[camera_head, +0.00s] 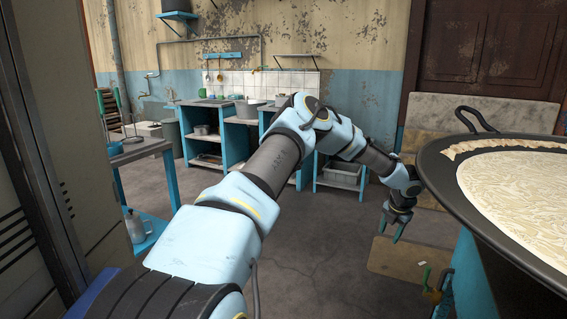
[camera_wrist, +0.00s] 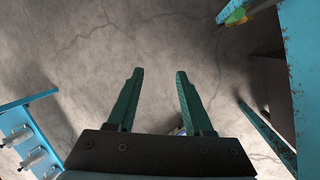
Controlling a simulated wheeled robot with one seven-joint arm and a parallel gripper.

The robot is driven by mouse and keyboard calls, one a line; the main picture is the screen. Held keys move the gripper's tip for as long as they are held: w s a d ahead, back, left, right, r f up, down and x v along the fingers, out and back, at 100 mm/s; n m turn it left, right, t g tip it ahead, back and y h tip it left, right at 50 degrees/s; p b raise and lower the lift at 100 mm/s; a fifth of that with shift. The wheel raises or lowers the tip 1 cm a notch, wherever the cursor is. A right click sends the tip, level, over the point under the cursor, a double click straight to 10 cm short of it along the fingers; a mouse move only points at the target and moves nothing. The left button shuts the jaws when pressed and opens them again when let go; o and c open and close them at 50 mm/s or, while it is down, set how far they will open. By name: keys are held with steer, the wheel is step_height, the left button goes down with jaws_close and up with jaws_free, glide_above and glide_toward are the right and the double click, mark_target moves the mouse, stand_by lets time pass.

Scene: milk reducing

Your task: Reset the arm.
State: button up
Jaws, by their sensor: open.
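My arm reaches forward and to the right across the head view, with its end bent down. My gripper (camera_head: 393,231) hangs over the floor, left of the large dark pan (camera_head: 436,176). Nothing is held.
The wide pan of pale milk (camera_head: 520,190) sits close on the right, on a blue stand (camera_head: 470,275). A small table (camera_head: 140,150) stands at the left. Blue counters (camera_head: 235,135) line the back wall. The middle floor (camera_head: 320,255) is clear.

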steer(key=w+a+r+m+t+h+p, duration=0.1)
steer(key=w+a+r+m+t, duration=0.15)
steer(key=r, duration=0.35)
steer(key=w+a+r+m+t+h+p, duration=0.1)
steer(key=w+r+m, duration=0.1)
steer(key=r+m, duration=0.25)
steer(key=s+a+r+m+h+p, duration=0.2)
steer(key=a+r+m, duration=0.6)
steer(key=r, duration=0.1)
steer(key=s+a+r+m+g+y+p, duration=0.2)
steer(key=s+a+m, duration=0.3)
steer(key=s+a, duration=0.8)
steer(key=s+a+r+m+g+y+p, duration=0.2)
steer(key=s+a+m, duration=0.4)
steer(key=s+a, duration=0.7)
steer(key=a+r+g, duration=0.1)
steer(key=a+r, duration=0.1)
steer(key=a, duration=0.1)
steer(key=shift+s+a+r+g, duration=0.2)
steer(key=shift+a+g, duration=0.05)
steer(key=shift+g, duration=0.1)
